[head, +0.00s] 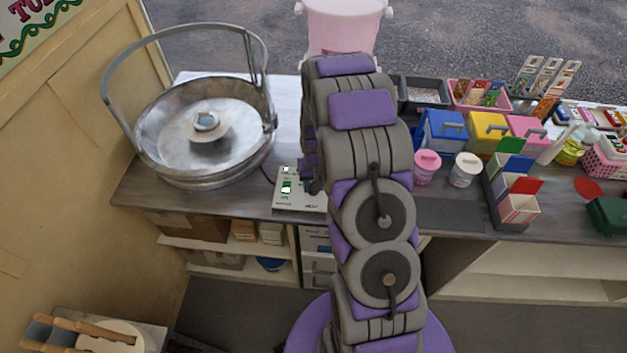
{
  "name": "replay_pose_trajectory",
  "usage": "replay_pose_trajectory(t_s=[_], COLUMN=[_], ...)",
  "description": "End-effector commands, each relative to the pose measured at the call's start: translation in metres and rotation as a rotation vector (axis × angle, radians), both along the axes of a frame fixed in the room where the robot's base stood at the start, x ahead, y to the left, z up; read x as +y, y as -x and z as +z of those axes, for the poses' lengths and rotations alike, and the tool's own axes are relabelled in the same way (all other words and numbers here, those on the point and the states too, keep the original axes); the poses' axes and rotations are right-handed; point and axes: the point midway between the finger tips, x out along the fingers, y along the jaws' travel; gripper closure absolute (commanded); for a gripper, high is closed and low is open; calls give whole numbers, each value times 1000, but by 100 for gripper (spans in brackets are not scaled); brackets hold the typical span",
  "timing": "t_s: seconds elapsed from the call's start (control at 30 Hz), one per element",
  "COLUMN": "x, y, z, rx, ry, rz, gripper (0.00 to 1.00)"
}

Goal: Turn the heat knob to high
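A small pale control box (284,205) lies on the counter, right of the metal candy-floss pan. Two green-lit switches (286,187) show on its left part. Its right part, with the lettering at its lower edge, runs behind my arm. I cannot see the heat knob; my arm covers that side. My gripper (310,176) shows only as a dark and purple sliver at the arm's left edge, over or beside the box. Its fingers are hidden, so I cannot tell whether it is open, shut or touching anything.
The round metal pan (165,143) with a raised hoop handle stands left of the box. A pink container (343,25) stands behind my arm. Pink and white tubs (467,170), coloured bins (445,133) and a card rack crowd the counter's right side. Shelves sit below.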

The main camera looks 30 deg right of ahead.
Motion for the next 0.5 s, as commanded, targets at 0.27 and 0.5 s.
replay_pose_trajectory(t_s=[0.27, 0.5], x=[-1, -1], y=[-1, 0], z=[3, 2], rx=[-5, -2], ry=[3, 1], rz=[-260, -448], gripper=[91, 91])
